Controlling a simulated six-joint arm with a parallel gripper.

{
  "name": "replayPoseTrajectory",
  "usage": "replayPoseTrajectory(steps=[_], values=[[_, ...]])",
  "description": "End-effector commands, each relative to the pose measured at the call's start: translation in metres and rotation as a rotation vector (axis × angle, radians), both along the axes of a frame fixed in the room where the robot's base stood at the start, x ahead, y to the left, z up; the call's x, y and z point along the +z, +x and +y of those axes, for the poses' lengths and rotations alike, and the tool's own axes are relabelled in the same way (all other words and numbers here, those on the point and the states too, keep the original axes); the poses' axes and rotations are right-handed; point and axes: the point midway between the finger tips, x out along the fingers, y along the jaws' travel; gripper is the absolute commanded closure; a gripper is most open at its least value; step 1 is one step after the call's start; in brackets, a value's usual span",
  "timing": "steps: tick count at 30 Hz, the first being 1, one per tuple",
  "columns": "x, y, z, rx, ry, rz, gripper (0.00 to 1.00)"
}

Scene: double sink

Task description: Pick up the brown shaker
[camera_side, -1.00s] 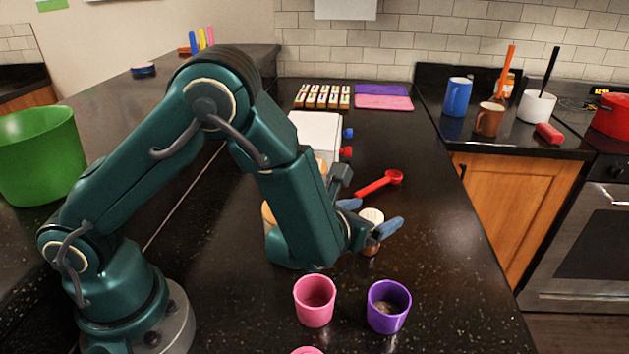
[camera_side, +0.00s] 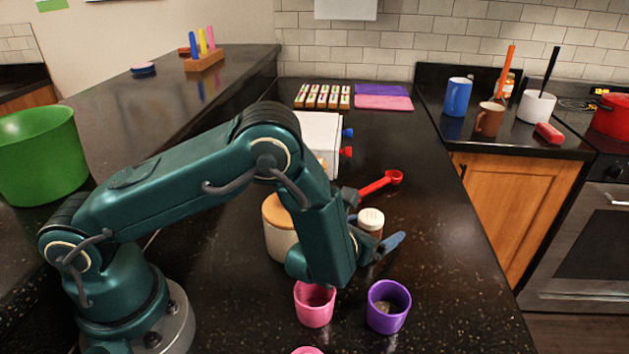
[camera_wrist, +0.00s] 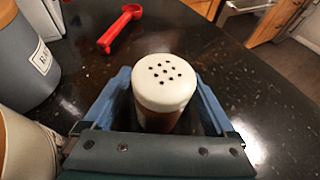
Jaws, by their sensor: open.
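The brown shaker has a white cap with dark holes (camera_side: 371,219) and stands upright on the dark counter. In the wrist view the shaker (camera_wrist: 164,88) sits between the two blue fingers of my gripper (camera_wrist: 163,95), near the palm. My gripper (camera_side: 375,232) is low around the shaker in the side view, with one blue finger to its right and the other mostly hidden behind it. The fingers are open, and a gap shows beside the shaker in the wrist view. The shaker's lower body is partly hidden by the gripper.
A pink cup (camera_side: 314,304) and a purple cup (camera_side: 388,306) stand just in front. A red measuring spoon (camera_side: 381,183) lies behind the shaker. A wooden-lidded canister (camera_side: 280,228) stands to the left, partly behind my arm. The counter to the right is clear.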

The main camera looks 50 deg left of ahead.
Motion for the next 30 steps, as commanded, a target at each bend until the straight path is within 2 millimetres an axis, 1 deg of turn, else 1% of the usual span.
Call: replayPoseTrajectory(steps=[1,2,3,5,6,8,9,16,20,26,30], values=[[0.000,0.000,0.000,0.000,0.000,0.000,0.10],[0.000,0.000,0.000,0.000,0.000,0.000,0.17],[0.000,0.000,0.000,0.000,0.000,0.000,0.33],[0.000,0.000,0.000,0.000,0.000,0.000,0.56],[0.000,0.000,0.000,0.001,0.000,0.000,0.71],[0.000,0.000,0.000,0.001,0.000,0.000,0.94],[0.000,0.000,0.000,0.001,0.001,-0.001,1.00],[0.001,0.000,0.000,0.001,0.000,-0.001,1.00],[0.005,0.000,0.000,0.002,-0.001,-0.002,1.00],[0.024,0.000,0.000,0.001,-0.002,-0.005,1.00],[0.046,0.001,0.000,0.002,-0.004,-0.008,1.00]])
